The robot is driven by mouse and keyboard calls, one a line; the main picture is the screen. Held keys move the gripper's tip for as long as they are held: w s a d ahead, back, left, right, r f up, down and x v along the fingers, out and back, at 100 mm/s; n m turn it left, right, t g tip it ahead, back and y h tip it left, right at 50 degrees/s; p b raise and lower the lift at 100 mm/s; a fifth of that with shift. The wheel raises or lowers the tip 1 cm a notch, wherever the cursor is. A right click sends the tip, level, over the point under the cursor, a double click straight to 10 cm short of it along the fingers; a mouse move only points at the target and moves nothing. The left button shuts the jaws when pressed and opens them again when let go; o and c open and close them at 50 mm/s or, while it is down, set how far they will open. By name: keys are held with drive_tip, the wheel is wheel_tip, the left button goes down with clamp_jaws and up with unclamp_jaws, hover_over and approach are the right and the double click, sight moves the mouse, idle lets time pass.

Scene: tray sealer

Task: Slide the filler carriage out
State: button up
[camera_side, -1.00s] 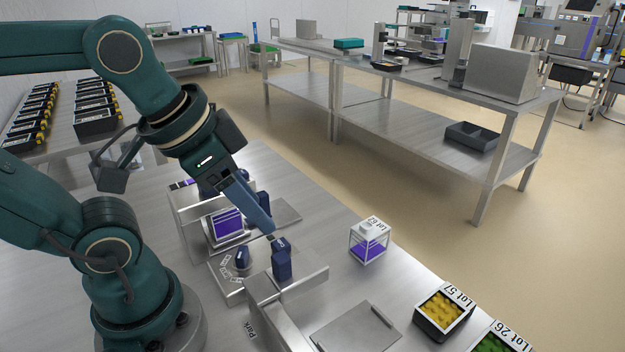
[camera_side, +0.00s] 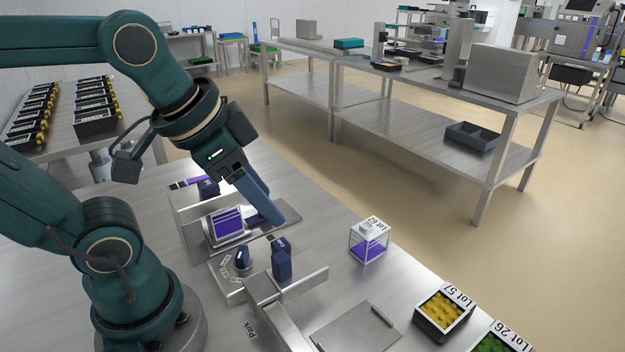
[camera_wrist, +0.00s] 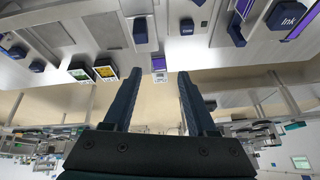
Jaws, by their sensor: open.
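A metal carriage with an upright dark blue handle (camera_side: 281,264) sits on a steel rail (camera_side: 268,313) near the word Park. I take it for the filler carriage. The handle also shows in the wrist view (camera_wrist: 140,31). My gripper (camera_side: 277,217) is above and behind the handle in the side view, apart from it. In the wrist view my gripper (camera_wrist: 160,75) has its two fingers spread with nothing between them. In the side view the fingers overlap and look like one.
A clear box marked Lot 63 (camera_side: 369,243) is to the right. Trays of yellow (camera_side: 443,308) and green pieces (camera_side: 494,343) are at the table edge.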

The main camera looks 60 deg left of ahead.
drive_tip(key=w+a+g, duration=0.1)
drive_tip(key=w+a, duration=0.3)
drive_tip(key=w, duration=0.1)
drive_tip(key=w+a+f+g, duration=0.1)
drive_tip(key=a+f, duration=0.2)
drive_tip(key=a, duration=0.2)
drive_tip(key=w+a+f+n+g, duration=0.1)
drive_tip(key=a+f+g, duration=0.1)
drive_tip(key=a, duration=0.3)
drive_tip(key=w+a+f+n+g, duration=0.1)
drive_tip(key=a+f, duration=0.3)
drive_tip(key=a, duration=0.1)
drive_tip(key=shift+w+f+g, duration=0.2)
drive_tip(key=shift+g, duration=0.1)
drive_tip(key=shift+f, duration=2.35)
clamp_jaws()
drive_tip(key=shift+r, duration=0.1)
